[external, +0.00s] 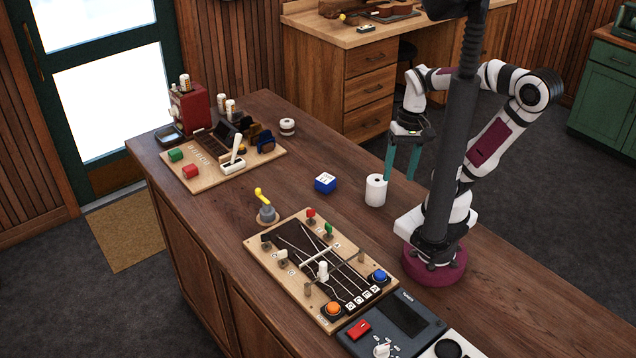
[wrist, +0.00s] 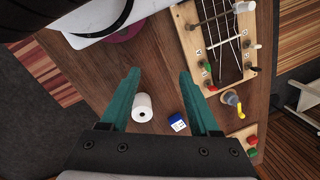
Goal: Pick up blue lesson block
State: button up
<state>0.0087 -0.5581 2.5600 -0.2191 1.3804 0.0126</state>
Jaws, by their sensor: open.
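The blue lesson block (external: 325,182) is a small blue cube with a white top bearing dark marks. It stands on the wooden counter, left of the white paper roll, in the external view. In the wrist view the block (wrist: 177,122) lies below the gap between the fingers, close to the right finger. My gripper (external: 402,178) has two teal fingers and is open and empty. It hangs above the counter, to the right of the block and near the roll. In the wrist view my gripper (wrist: 158,74) shows its fingers spread wide.
A white roll (external: 376,190) stands between the block and my gripper. A yellow-handled lever (external: 265,205) and a string board (external: 318,268) with knobs are nearer the camera. A wooden board with colored blocks (external: 222,158) is at the left. Bare counter surrounds the block.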

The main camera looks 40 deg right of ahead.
jog(key=shift+o, duration=0.3)
jog(key=o, duration=0.5)
